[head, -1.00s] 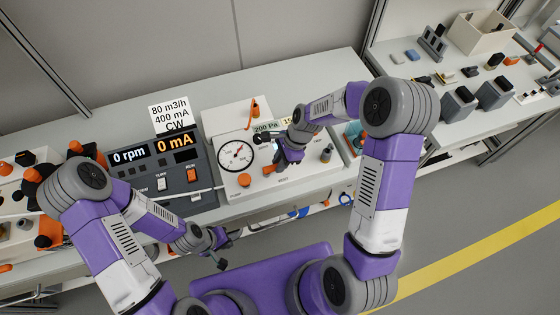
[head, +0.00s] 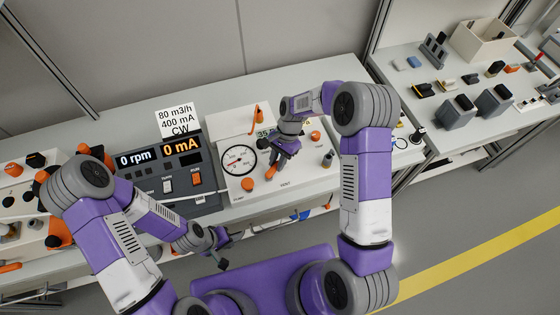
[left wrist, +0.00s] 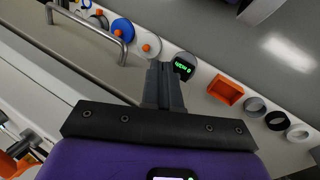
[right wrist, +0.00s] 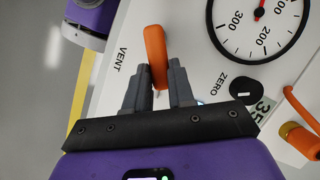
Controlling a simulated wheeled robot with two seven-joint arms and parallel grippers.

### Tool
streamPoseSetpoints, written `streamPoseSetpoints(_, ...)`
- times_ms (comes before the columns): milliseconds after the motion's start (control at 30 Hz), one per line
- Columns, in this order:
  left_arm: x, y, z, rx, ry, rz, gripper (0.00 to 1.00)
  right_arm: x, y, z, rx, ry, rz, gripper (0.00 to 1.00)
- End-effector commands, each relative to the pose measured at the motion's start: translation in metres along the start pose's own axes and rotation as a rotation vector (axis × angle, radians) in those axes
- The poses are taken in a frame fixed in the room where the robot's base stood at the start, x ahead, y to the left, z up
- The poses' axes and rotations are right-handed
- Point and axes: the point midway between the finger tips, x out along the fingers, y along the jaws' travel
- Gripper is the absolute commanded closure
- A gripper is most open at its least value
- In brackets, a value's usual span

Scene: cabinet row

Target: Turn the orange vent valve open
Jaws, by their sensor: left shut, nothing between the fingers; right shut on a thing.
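The orange vent valve handle (right wrist: 155,55) stands on the white panel beside the printed word VENT in the right wrist view. My right gripper (right wrist: 167,85) is shut on this handle, with a finger on each side of it. In the head view my right gripper (head: 279,158) is over the panel, right of the round gauge (head: 239,160), and mostly hides the handle. My left gripper (left wrist: 164,72) is shut and empty. In the head view my left gripper (head: 222,262) is low, in front of the bench edge.
A grey control box (head: 180,178) with lit displays stands left of the white panel (head: 310,176). An orange knob (head: 247,184) is below the gauge. A small numeric display is partly hidden behind my right arm. A second bench (head: 440,105) with several items stands at right.

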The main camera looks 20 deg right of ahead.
Motion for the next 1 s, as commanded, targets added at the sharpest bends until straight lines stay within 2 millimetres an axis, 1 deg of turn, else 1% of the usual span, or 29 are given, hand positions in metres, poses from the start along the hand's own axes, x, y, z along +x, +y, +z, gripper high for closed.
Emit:
streamPoseSetpoints(200, -0.005, 0.002, 0.0, 0.0, 0.0, 0.0, 1.0, 0.0, -0.011, 0.001, -0.193, 0.002, 0.079, 1.0)
streamPoseSetpoints(600, -0.008, 0.003, 0.0, 0.0, 0.0, 0.0, 1.0, 0.003, -0.027, 0.007, -0.541, 0.002, 0.224, 1.0)
streamPoseSetpoints(800, -0.008, 0.003, 0.0, 0.0, 0.0, 0.0, 1.0, 0.005, -0.033, 0.012, -0.695, 0.002, 0.287, 1.0)
streamPoseSetpoints(1000, -0.008, 0.003, 0.0, 0.0, 0.0, 0.0, 1.0, 0.006, -0.036, 0.015, -0.812, 0.002, 0.335, 1.0)
